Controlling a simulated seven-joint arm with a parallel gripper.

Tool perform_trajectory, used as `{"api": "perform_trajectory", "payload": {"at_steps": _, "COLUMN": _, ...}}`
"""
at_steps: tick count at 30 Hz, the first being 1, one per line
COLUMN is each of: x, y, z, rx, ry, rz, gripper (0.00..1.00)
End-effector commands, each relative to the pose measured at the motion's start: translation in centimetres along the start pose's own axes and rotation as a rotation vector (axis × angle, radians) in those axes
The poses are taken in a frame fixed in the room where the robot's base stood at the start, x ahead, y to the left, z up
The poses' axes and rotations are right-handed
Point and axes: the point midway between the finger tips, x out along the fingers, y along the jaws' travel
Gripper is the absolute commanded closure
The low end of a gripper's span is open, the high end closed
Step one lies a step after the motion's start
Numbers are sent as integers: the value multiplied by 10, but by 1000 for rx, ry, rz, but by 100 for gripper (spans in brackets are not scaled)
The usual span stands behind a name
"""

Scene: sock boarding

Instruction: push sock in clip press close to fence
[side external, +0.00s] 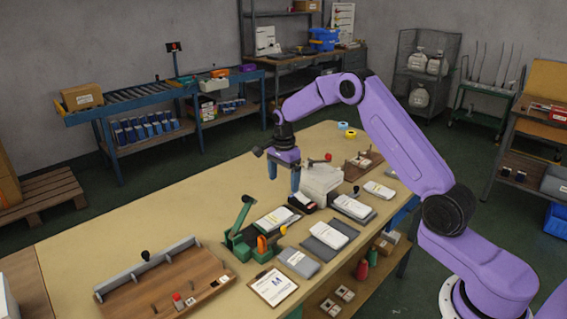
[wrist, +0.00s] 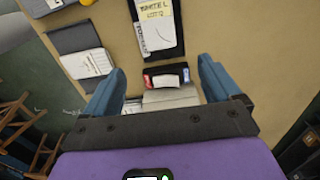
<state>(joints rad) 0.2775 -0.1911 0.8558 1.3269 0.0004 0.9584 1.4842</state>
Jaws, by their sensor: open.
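My gripper (side external: 284,185) is open and empty, held above the table beside a white block-shaped unit (side external: 321,180). Its two blue fingers also show in the wrist view (wrist: 160,88), on either side of a small black device with red and blue marks (wrist: 166,77). A green clip press (side external: 240,240) with a raised lever and an orange part stands further left. A white-labelled sock packet (side external: 273,219) lies on a dark board just behind it. A fence, a grey upright edge (side external: 148,268), runs along the brown wooden board at the front left. My gripper is apart from all of these.
Several grey boards bearing white packets (side external: 331,234) lie right of the press. A grey packet (side external: 298,262) and a clipboard (side external: 273,287) lie near the front edge. A small rack (side external: 362,163) stands further back. The far-left tabletop is clear.

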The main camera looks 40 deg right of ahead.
Motion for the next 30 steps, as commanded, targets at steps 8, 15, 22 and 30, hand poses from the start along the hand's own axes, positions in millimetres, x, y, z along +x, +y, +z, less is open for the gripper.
{"api": "perform_trajectory", "payload": {"at_steps": 8, "x": -44, "y": -1, "z": 0, "rx": 0, "ry": 0, "rz": -3, "gripper": 10}}
{"api": "perform_trajectory", "payload": {"at_steps": 15, "x": -55, "y": 0, "z": 0, "rx": -2, "ry": 0, "rz": 0, "gripper": 10}}
{"api": "perform_trajectory", "payload": {"at_steps": 22, "x": -55, "y": 0, "z": 0, "rx": -1, "ry": 0, "rz": 0, "gripper": 10}}
{"api": "perform_trajectory", "payload": {"at_steps": 30, "x": -68, "y": 13, "z": 31, "rx": -162, "ry": 0, "rz": -3, "gripper": 10}}
